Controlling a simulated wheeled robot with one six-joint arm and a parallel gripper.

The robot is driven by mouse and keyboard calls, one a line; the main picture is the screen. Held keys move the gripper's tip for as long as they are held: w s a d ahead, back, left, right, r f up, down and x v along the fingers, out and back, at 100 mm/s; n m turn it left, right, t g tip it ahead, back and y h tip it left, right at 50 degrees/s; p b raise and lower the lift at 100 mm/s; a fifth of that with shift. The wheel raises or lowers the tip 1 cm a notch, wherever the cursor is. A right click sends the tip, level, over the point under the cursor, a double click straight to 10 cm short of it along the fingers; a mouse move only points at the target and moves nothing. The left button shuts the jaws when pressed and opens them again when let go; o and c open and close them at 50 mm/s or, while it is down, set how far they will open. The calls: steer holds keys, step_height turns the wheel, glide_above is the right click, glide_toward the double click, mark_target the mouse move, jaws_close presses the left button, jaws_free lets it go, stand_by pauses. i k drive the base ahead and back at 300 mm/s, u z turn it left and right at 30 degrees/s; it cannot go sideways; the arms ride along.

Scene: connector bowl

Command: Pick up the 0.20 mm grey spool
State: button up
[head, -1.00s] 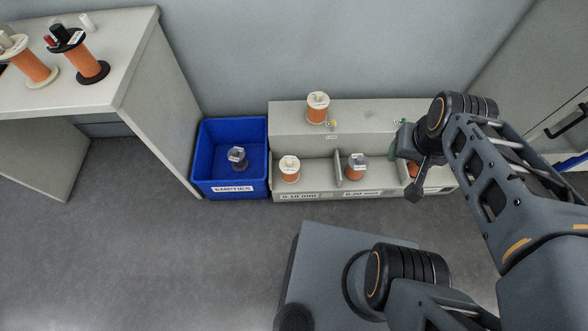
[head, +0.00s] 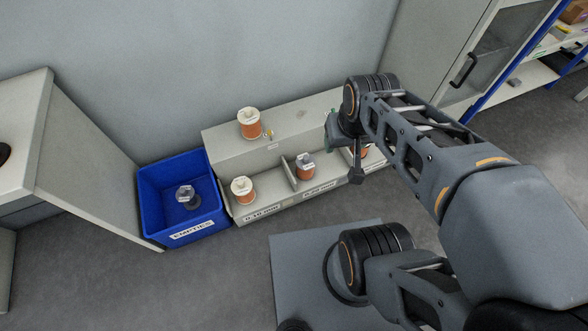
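The grey spool (head: 305,166) with orange wire stands upright in the shelf's middle compartment, above a label that reads about 0.20 mm. The low shelf unit (head: 225,141) is against the wall. My gripper (head: 345,160) hangs over the right part of the shelf, to the right of the grey spool and apart from it. Its fingers are small and partly hidden by my wrist, so its opening cannot be made out. Another orange spool (head: 364,151) is partly hidden behind my gripper in the right compartment.
A white spool (head: 243,190) stands in the left compartment marked 0.10 mm. Another white spool (head: 249,123) stands on the upper ledge. A blue bin (head: 153,200) labelled EMPTIES holds an empty grey spool (head: 187,196).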

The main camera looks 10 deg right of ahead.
mark_target(306, 163)
steer(key=z, duration=0.5)
steer(key=k, duration=0.6)
steer(key=z, duration=0.7)
steer(key=i, duration=1.15)
steer(key=u, duration=0.7)
